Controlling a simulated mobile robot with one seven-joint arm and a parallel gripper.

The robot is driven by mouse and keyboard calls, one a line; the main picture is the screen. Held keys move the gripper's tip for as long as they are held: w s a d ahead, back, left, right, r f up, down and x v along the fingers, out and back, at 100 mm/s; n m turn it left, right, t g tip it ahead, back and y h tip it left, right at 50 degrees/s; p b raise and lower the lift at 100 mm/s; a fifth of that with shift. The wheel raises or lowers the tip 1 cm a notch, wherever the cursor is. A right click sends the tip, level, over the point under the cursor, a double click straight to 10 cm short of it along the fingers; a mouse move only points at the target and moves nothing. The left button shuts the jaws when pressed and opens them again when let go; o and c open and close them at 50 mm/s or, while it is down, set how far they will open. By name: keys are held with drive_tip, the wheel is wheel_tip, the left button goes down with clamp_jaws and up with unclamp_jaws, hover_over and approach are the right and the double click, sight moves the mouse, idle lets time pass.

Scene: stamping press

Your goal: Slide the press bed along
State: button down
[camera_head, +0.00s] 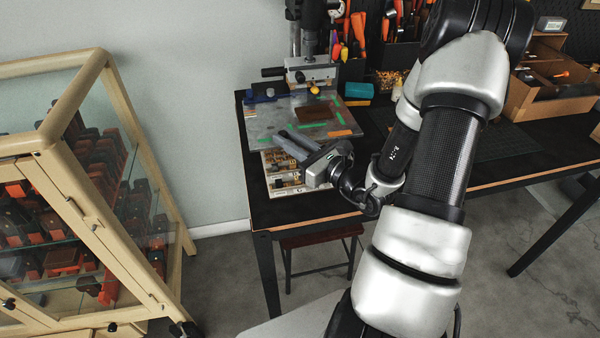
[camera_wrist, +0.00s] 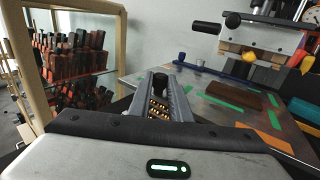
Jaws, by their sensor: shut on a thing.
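The press bed (camera_head: 265,121) is a flat grey metal plate below the stamping press (camera_head: 308,72). It carries a brown piece, green strips and an orange strip. It also shows in the wrist view (camera_wrist: 205,84), to the right of my fingers. My gripper (camera_head: 284,137) reaches the near edge of the bed from the lower right. In the wrist view, my gripper (camera_wrist: 160,84) has its two grey fingers close to a small dark knob (camera_wrist: 160,81) between their tips. The gripper is shut on this knob. How the knob joins the bed is hidden.
A tray of small brass pieces (camera_head: 279,180) lies on the black table below my gripper. A glass cabinet (camera_head: 92,150) stands at the left. A teal block (camera_head: 359,90) and tool holders stand behind and right of the bed. A wooden organizer (camera_head: 550,90) is at the far right.

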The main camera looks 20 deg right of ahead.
drive_tip(key=shift+s+a+r, duration=0.1)
drive_tip(key=shift+s+a, duration=0.1)
drive_tip(key=shift+s, duration=0.85)
drive_tip(key=shift+s+a, duration=0.15)
drive_tip(key=shift+s, duration=0.9)
drive_tip(key=shift+s+a+r, duration=0.1)
drive_tip(key=shift+s+a, duration=0.1)
drive_tip(key=shift+s, duration=0.85)
drive_tip(key=s+p, duration=0.2)
drive_tip(key=s, duration=0.1)
drive_tip(key=shift+a+p, duration=0.3)
drive_tip(key=shift+p, duration=0.1)
drive_tip(key=s+p, duration=0.2)
drive_tip(key=p, duration=0.1)
drive_tip(key=shift+s+a+p, duration=0.25)
drive_tip(key=shift+s+p, duration=0.05)
drive_tip(key=c, duration=1.6)
unclamp_jaws()
drive_tip(key=shift+f, duration=0.15)
drive_tip(key=shift+o, duration=0.2)
drive_tip(key=v, duration=1.7)
drive_tip(key=shift+s, duration=0.2)
